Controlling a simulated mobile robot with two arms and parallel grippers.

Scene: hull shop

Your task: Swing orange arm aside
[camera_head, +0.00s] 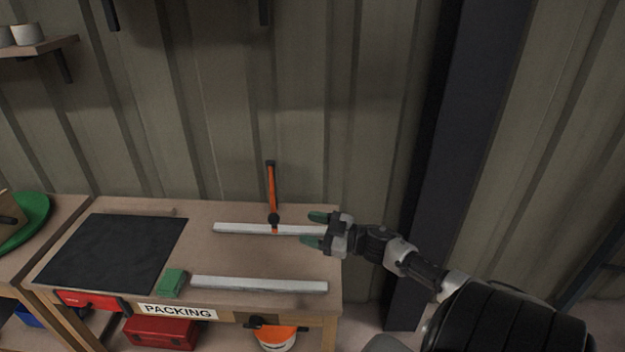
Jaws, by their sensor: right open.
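The orange arm (272,188) rises from a dark pivot on the far pale rail (240,228) of the packing table. It stands nearly upright in the picture, with a dark tip at its top and a short orange end below the pivot. My right gripper (310,229) reaches in from the right over the rail's right part. Its green-tipped fingers are apart and empty, to the right of the pivot and not touching the orange arm. My left gripper does not show.
A near pale rail (260,285), a green block (172,282) and a black mat (115,250) lie on the table (205,256). A corrugated wall (340,120) stands behind. A dark post (450,170) stands to the right. A green round item (27,222) is at far left.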

